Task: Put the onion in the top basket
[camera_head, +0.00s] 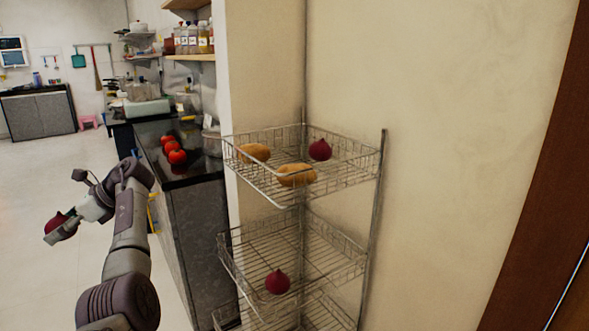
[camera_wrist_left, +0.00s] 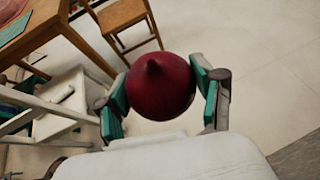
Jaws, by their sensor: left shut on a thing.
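My left gripper (camera_head: 62,229) is shut on a red onion (camera_head: 54,223), out over the floor at the left of the head view. In the left wrist view the onion (camera_wrist_left: 160,86) sits between the two green-padded fingers of the left gripper (camera_wrist_left: 165,95), its tip showing. The top basket (camera_head: 345,181) of the wire rack stands to the right, well apart from the gripper. It holds two brown potatoes (camera_head: 296,175) and another red onion (camera_head: 320,150). My right gripper is not in view.
A lower basket (camera_head: 345,270) holds one red onion (camera_head: 277,282). A dark counter (camera_head: 195,172) with several tomatoes (camera_head: 176,156) stands between my left arm and the rack. A wall (camera_head: 440,130) backs the rack. The wrist view shows a wooden stool (camera_wrist_left: 122,18) and open floor.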

